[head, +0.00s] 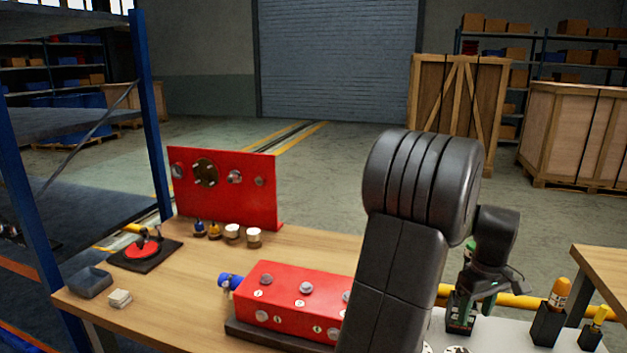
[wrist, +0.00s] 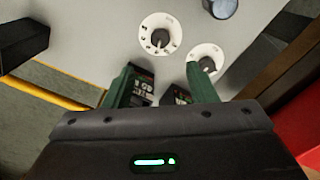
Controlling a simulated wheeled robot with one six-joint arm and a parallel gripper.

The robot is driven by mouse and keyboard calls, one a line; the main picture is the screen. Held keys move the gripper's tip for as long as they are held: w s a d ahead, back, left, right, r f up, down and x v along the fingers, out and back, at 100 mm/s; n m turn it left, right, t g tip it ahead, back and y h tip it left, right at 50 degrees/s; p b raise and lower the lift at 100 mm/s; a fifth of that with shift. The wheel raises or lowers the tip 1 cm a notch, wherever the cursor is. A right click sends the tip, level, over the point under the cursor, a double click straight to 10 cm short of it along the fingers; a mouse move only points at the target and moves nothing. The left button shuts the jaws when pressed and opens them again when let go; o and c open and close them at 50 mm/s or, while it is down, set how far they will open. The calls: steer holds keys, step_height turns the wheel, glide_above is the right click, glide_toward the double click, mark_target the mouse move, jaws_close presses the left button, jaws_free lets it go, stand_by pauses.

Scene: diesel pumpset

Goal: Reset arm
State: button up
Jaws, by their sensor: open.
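My gripper (head: 488,290) hangs over the light grey surface on the right in the head view, just right of my bent black arm. In the wrist view, its two green fingers (wrist: 159,70) stand apart with nothing held between them. Two white discs (wrist: 168,36) with dark central posts lie on the grey surface beyond and beside the fingers. Dark holders with green labels (wrist: 140,85) show near and between the fingers; one such holder (head: 460,316) stands below my gripper in the head view. My arm hides part of the red block (head: 285,300).
A wooden bench (head: 205,275) carries the red block, an upright red panel (head: 235,205), small fittings (head: 233,231) and a grey tray (head: 90,283). Black holders with an orange-topped tool (head: 559,293) and a yellow-topped tool (head: 600,314) stand right of my gripper. Blue shelving posts (head: 150,110) rise at left.

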mark_target(463, 352)
step_height(463, 352, down, 13)
steer(key=shift+s+r+b, duration=0.1)
steer(key=shift+b, duration=0.3)
steer(key=shift+r+m, duration=0.1)
steer(key=shift+m, duration=0.2)
steer(key=m, duration=0.4)
steer(key=shift+r, duration=0.1)
steer(key=m, duration=1)
steer(key=shift+b, duration=0.3)
steer(key=m, duration=0.5)
steer(key=shift+m, duration=0.4)
